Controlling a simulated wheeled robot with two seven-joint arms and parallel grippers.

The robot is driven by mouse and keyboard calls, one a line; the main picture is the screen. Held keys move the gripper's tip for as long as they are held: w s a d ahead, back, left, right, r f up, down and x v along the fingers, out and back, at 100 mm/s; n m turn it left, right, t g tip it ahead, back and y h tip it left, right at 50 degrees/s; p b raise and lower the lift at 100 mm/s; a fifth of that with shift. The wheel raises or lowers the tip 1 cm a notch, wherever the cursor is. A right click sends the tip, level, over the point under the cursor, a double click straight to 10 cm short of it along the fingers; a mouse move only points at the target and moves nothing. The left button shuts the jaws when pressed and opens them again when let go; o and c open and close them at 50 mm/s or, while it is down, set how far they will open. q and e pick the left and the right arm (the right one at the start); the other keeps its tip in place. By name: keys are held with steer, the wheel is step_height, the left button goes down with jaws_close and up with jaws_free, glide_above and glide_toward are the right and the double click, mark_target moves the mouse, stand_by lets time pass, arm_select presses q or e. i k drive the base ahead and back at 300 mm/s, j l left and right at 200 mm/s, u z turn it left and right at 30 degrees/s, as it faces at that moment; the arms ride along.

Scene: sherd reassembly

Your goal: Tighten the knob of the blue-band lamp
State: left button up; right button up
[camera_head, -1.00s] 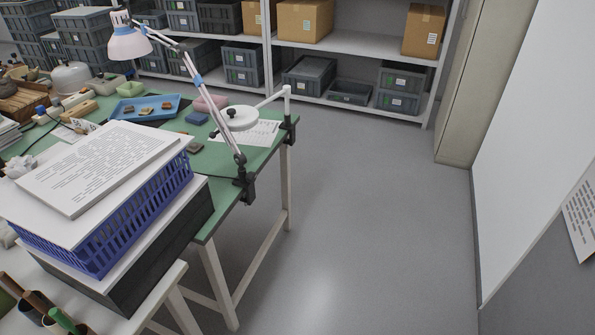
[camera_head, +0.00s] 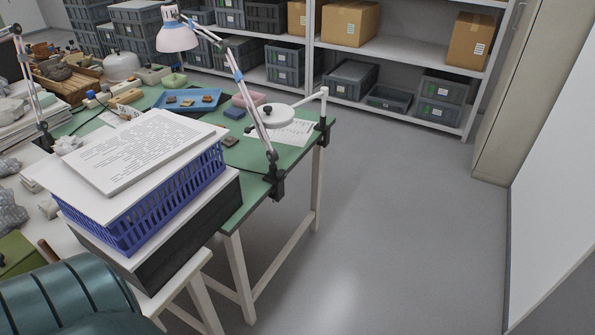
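The blue-band lamp (camera_head: 235,72) is clamped to the right edge of the green-topped table (camera_head: 250,190). Its pale shade (camera_head: 177,38) hangs at the upper left over the table, and blue bands show on the shade and the arm. Its black clamp (camera_head: 274,182) grips the table edge. The knob is too small to tell apart from the dark joints and clamp. Neither of my grippers is in view.
A blue crate (camera_head: 150,205) topped with papers stands on a black box at the near left. A magnifier arm (camera_head: 275,115) is clamped at the table's far right corner. Another lamp arm (camera_head: 32,90) stands at left. The grey floor (camera_head: 400,230) at right is clear.

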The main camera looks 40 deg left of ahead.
mark_target(281, 174)
steer(key=i+u, duration=0.1)
steer(key=i, duration=0.8)
steer(key=i+u, duration=0.15)
steer(key=i, duration=0.75)
steer(key=i+u, duration=0.1)
steer(key=i, duration=0.6)
steer(key=i+l+u, duration=0.1)
steer(key=i, duration=0.6)
steer(key=i+u, duration=0.3)
steer(key=i, duration=0.2)
steer(key=i+u, duration=0.3)
steer(key=i, duration=0.2)
steer(key=i+l+u, duration=0.3)
steer(key=i, duration=0.2)
steer(key=i+u, duration=0.3)
steer(key=i, duration=0.5)
steer(key=u, duration=3.8)
